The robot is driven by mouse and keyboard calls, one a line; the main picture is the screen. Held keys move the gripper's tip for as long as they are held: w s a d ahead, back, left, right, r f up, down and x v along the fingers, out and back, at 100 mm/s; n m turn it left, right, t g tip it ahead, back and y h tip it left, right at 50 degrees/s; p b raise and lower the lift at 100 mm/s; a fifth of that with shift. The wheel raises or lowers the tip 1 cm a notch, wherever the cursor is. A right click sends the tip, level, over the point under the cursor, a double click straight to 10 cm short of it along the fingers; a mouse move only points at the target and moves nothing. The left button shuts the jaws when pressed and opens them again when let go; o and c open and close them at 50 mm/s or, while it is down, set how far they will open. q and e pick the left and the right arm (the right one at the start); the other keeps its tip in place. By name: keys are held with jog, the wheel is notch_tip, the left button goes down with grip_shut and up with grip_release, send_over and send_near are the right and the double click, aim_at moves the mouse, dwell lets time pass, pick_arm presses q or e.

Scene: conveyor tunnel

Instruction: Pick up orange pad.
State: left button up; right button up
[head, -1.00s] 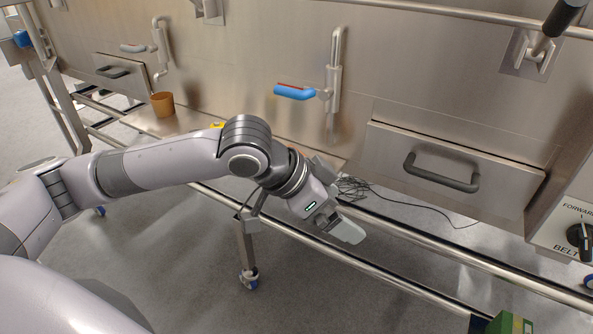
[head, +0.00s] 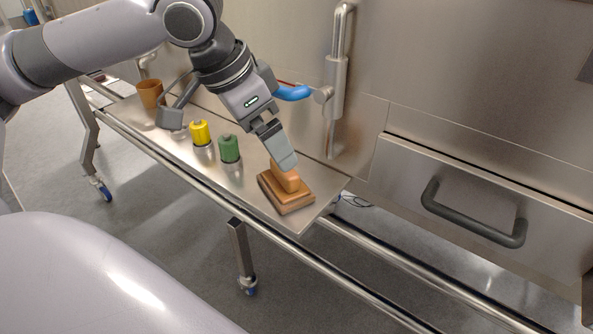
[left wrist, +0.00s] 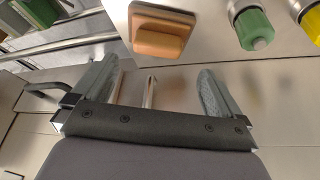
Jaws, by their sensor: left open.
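The orange pad (head: 287,199) has a raised orange grip on a square, brown-edged base. It lies flat near the right end of the metal shelf (head: 327,190). In the left wrist view the pad (left wrist: 160,36) is at the top, beyond the fingertips and not between them. My left gripper (head: 283,156) is open and empty, and in the head view its fingertips overlap the top of the pad's grip. The open fingers also show in the left wrist view (left wrist: 157,84). My right gripper is not in view.
A green-capped weight or bottle (head: 229,149), a yellow one (head: 200,133), a grey-handled tool (head: 170,116) and an orange-brown cup (head: 150,94) stand left of the pad. A steel wall with a blue-handled lever (head: 292,93) and a drawer handle (head: 470,215) rises behind.

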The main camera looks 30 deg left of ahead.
aim_at(285, 178)
pick_arm(q)
jog(key=shift+w+d+f+b, duration=0.1)
jog(key=shift+f+b, duration=0.05)
jog(key=shift+f, duration=0.4)
jog(key=shift+d+f+b, duration=0.1)
jog(key=shift+f+b, duration=0.05)
jog(key=shift+f, duration=0.35)
jog(key=b+x, duration=0.1)
jog(key=x, duration=0.3)
jog(key=shift+d+f, duration=0.1)
jog(key=shift+f, duration=0.25)
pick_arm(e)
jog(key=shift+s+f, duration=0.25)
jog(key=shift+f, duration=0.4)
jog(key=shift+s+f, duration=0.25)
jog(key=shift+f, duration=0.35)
pick_arm(q)
jog(key=c, duration=1.1)
jog(key=shift+c, duration=0.2)
jog(key=shift+r, duration=0.1)
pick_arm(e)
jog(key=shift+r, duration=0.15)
